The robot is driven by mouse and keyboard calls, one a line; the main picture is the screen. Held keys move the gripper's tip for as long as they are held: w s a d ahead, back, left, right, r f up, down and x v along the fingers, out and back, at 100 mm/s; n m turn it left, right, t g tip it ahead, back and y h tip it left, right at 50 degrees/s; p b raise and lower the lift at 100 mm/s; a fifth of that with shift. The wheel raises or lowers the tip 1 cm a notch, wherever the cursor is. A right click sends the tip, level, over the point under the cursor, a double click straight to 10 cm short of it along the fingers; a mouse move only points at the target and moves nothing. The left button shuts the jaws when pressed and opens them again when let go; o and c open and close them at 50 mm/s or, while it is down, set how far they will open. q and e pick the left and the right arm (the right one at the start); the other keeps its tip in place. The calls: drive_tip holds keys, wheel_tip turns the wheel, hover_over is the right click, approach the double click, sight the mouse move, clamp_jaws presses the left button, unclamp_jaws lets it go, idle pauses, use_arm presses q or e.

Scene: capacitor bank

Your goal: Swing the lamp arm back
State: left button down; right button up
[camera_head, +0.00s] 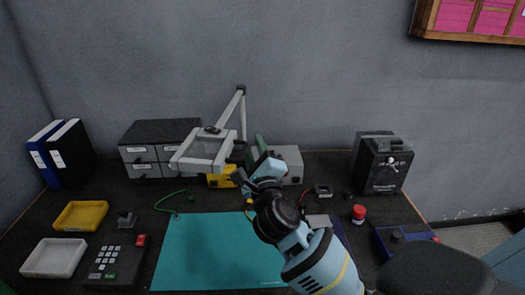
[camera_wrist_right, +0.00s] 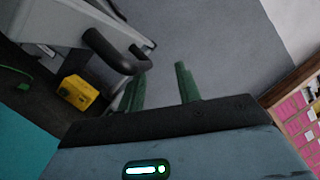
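The lamp has a square grey head (camera_head: 203,150) on a jointed grey arm (camera_head: 234,106) rising behind it at the back of the desk. In the right wrist view the lamp head (camera_wrist_right: 50,22) fills the upper left, with a bent black handle (camera_wrist_right: 118,54) on its edge. My right gripper (camera_head: 250,158) is just right of the lamp head. Its two green fingers (camera_wrist_right: 160,85) are apart with nothing seen between them. The handle's end is beside the left finger; I cannot tell whether they touch. My left gripper is not in view.
A yellow box (camera_wrist_right: 77,92) and a grey-green device (camera_head: 289,163) stand behind my right gripper. Dark drawers (camera_head: 160,145) are at the back left, a black box (camera_head: 382,163) at the right.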

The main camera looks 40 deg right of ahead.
drive_tip(key=shift+r, duration=0.1)
idle(0.3)
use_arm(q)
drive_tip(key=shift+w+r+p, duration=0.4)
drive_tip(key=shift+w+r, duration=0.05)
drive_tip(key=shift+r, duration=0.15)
use_arm(e)
drive_tip(key=v, duration=0.9)
drive_tip(key=shift+a, duration=0.15)
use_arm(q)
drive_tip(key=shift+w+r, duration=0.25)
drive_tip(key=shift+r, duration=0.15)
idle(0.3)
